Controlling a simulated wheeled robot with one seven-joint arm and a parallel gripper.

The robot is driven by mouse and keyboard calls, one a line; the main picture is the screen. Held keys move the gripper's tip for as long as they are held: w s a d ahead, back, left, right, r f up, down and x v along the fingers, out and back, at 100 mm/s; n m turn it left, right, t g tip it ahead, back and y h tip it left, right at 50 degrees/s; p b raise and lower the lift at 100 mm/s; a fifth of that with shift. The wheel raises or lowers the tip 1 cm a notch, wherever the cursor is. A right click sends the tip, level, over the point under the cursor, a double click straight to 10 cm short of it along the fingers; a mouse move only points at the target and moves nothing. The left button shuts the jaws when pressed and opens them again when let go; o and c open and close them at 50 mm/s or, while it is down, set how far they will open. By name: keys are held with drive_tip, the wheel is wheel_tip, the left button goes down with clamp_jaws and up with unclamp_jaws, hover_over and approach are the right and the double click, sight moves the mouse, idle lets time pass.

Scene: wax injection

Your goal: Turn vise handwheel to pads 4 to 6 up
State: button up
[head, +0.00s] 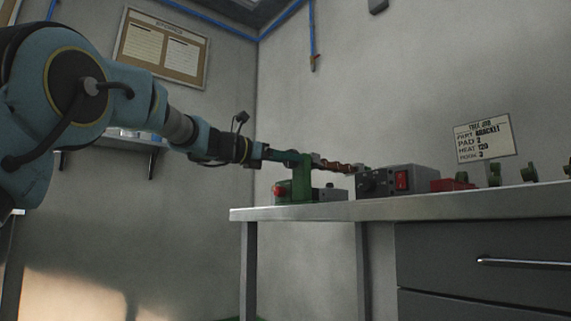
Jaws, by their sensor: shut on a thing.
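The green vise (298,178) stands at the left end of the metal bench. A brownish-red bar with notches or pads (338,166) sticks out from the vise's top to the right; which pads face up is too small to tell. My arm reaches in from the left, and my gripper (259,153) is at the left side of the vise's top, level with the bar. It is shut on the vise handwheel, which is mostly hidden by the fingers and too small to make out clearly.
The bench (330,211) holds a grey control box (398,181) with a red switch, a red block (455,185) and several small green pieces (495,175). A job card (486,138) stands behind them. A notice board (161,48) hangs on the wall. Space above the bench is clear.

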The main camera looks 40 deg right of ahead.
drive_tip(key=shift+f+m+b, duration=0.15)
drive_tip(key=shift+m+b, duration=0.15)
drive_tip(key=shift+m, duration=0.3)
drive_tip(key=o, duration=1.4)
drive_tip(key=a, duration=0.7)
drive_tip(key=a+p, duration=0.1)
drive_tip(key=a, duration=0.2)
drive_tip(key=shift+w+a, duration=0.3)
drive_tip(key=shift+a, duration=0.1)
